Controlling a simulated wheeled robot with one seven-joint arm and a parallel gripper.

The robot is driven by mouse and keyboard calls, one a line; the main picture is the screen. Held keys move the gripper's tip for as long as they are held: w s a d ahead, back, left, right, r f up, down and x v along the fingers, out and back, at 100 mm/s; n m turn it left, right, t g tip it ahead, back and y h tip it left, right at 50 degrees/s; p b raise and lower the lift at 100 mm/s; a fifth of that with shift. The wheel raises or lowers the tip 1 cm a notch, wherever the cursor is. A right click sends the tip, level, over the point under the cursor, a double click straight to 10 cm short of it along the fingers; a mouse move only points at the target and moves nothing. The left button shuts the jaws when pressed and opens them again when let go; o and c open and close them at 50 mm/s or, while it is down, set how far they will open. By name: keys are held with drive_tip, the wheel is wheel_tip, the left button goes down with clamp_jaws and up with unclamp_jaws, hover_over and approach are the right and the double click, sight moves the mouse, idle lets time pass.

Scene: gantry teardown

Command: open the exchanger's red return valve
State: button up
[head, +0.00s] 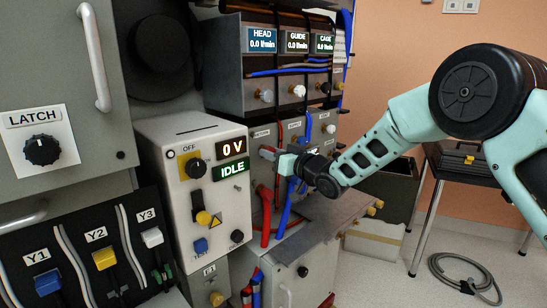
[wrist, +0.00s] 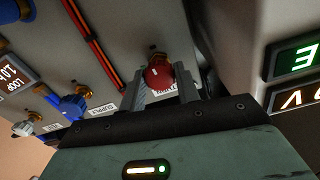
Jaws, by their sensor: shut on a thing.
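The red return valve (wrist: 158,75) is a round red knob on a brass stem, set in the grey exchanger panel. A partly covered white label shows behind it. My gripper (wrist: 164,82) has one finger on each side of the knob and is shut on it. In the head view my gripper (head: 276,156) reaches the panel from the right, and a bit of red shows at its tips. The blue supply valve (wrist: 73,106) is to the left of the red one in the wrist view, apart from my fingers.
The power box (head: 195,190) stands just left of my gripper; its displays read 0 V and IDLE. Red hoses (head: 265,212) and blue hoses (head: 288,210) hang below. Flow displays (head: 297,41) read 0.0 l/min. A black case (head: 468,161) lies on a table at right.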

drive_tip(key=shift+f+n+b, duration=0.15)
drive_tip(key=shift+n+b, duration=8.45)
drive_tip(key=shift+b, duration=0.7)
drive_tip(key=o, duration=1)
drive_tip(key=shift+s, duration=0.1)
drive_tip(key=v, duration=1.7)
drive_tip(key=shift+s, duration=0.2)
